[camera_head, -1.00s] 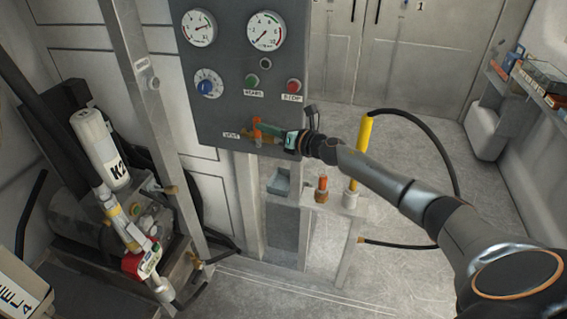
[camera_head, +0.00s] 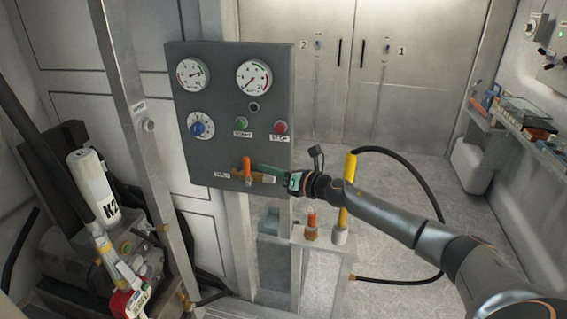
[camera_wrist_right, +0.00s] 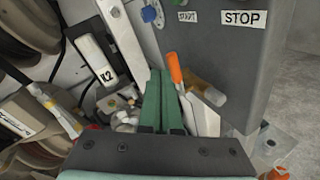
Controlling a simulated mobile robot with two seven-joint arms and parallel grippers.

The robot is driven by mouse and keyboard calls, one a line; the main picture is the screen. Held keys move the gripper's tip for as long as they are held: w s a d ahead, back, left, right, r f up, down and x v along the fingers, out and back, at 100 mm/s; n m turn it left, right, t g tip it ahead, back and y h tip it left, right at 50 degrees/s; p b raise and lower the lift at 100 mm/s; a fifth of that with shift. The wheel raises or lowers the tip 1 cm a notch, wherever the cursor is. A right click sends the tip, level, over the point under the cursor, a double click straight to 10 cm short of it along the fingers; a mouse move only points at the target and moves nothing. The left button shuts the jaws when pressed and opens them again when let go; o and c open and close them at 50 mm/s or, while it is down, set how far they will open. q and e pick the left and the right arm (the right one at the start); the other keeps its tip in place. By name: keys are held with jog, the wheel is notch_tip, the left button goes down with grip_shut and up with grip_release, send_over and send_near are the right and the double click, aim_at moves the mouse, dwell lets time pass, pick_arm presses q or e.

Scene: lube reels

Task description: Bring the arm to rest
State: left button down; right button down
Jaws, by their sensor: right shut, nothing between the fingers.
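My right arm reaches in from the right in the head view. Its gripper (camera_head: 268,171) is in front of the lower part of the grey control panel (camera_head: 219,75), with nothing held. In the right wrist view the two green fingers (camera_wrist_right: 161,97) lie together, shut. A valve with an upright orange handle (camera_head: 247,166) is at the bottom of the panel, just left of the fingertips in the head view. In the wrist view the orange handle (camera_wrist_right: 174,68) stands just right of the fingers, with no clear grip on it. My left gripper is not in view.
The panel carries gauges, a blue knob (camera_head: 198,128), a green START button (camera_head: 242,123) and a red STOP button (camera_head: 280,128). A white K2 cylinder (camera_head: 93,187) stands at left. A yellow-handled hose tool (camera_head: 347,190) stands behind my arm. Open floor (camera_head: 400,220) lies at right.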

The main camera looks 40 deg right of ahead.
jog(key=s+r, duration=0.4)
jog(key=shift+s+d+r+p, duration=0.3)
jog(key=shift+s+d+r, duration=0.05)
jog(key=shift+s+r, duration=0.05)
